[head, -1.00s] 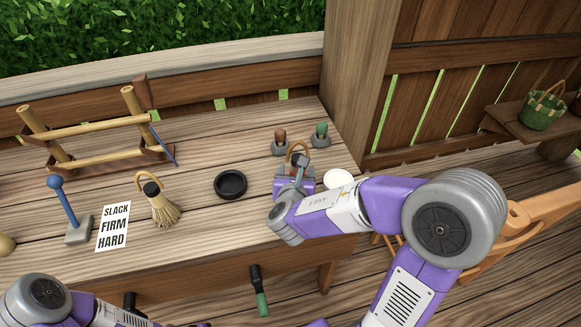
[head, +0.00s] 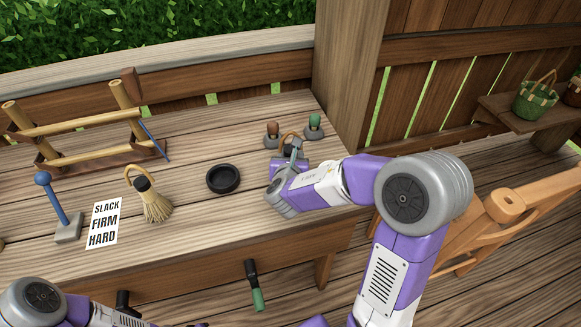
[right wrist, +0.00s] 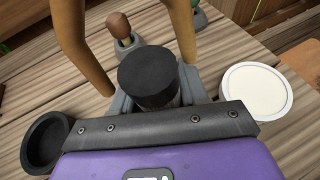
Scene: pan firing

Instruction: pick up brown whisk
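The brown whisk stands near the right end of the bench, its brown loop handle (head: 289,139) showing beyond my right gripper (head: 292,160) in the head view. In the right wrist view, the whisk's dark round collar (right wrist: 150,75) sits between the two grey fingers of my right gripper (right wrist: 158,92), with the loop rising on both sides. The fingers stand apart, one on each side of the collar; I cannot tell if they touch it. The bristles are hidden. A tan whisk (head: 150,195) with pale bristles stands farther left. My left gripper is out of view.
A black dish (head: 223,179) lies left of my right gripper. A brown-topped peg (head: 272,132) and a green-topped peg (head: 314,126) stand just behind. A white round dish (right wrist: 256,91) is close on the right. A wooden rack (head: 85,135) stands at the left.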

